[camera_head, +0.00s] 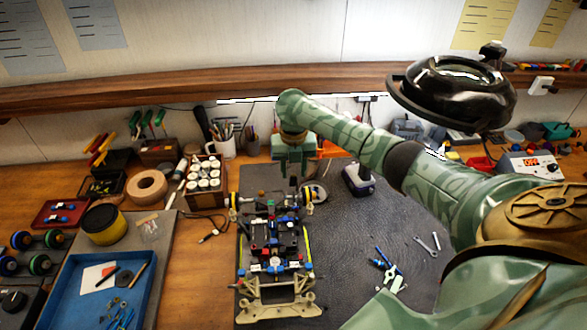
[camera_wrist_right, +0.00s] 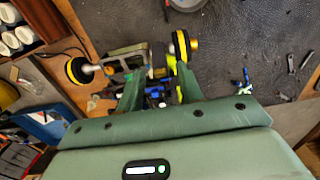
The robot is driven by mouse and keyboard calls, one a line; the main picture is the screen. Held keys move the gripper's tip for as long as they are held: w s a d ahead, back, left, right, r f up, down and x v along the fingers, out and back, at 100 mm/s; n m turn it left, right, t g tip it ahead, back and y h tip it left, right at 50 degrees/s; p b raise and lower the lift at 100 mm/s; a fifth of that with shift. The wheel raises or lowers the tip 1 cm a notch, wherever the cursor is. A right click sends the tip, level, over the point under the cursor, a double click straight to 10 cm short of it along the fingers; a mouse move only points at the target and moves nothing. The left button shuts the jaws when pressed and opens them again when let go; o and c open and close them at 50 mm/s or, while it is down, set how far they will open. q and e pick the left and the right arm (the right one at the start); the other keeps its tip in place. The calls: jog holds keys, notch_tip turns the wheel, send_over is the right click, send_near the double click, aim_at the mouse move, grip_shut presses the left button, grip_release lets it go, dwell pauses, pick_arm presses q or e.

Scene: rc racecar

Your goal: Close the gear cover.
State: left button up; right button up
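The RC racecar chassis (camera_head: 274,235) lies on the dark mat, with a tan bumper at its near end and wheels at its far end. I cannot clearly pick out the gear cover; the car's far end is partly hidden by my right gripper (camera_head: 291,184). That gripper points down over the far end of the car. In the right wrist view, my right gripper (camera_wrist_right: 160,75) has its two green fingers apart, with car parts (camera_wrist_right: 127,62) showing between and beyond them. I cannot tell whether the fingers touch the car. My left gripper is not in view.
The dark mat (camera_head: 345,270) is mostly clear right of the car, with small tools (camera_head: 388,268) and a power tool (camera_head: 358,178) on it. A blue tray (camera_head: 68,285) and a wooden box of white-capped jars (camera_head: 205,180) stand left. A lamp (camera_head: 455,90) hangs upper right.

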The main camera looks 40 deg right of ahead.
grip_shut()
jog(key=shift+s, duration=0.1)
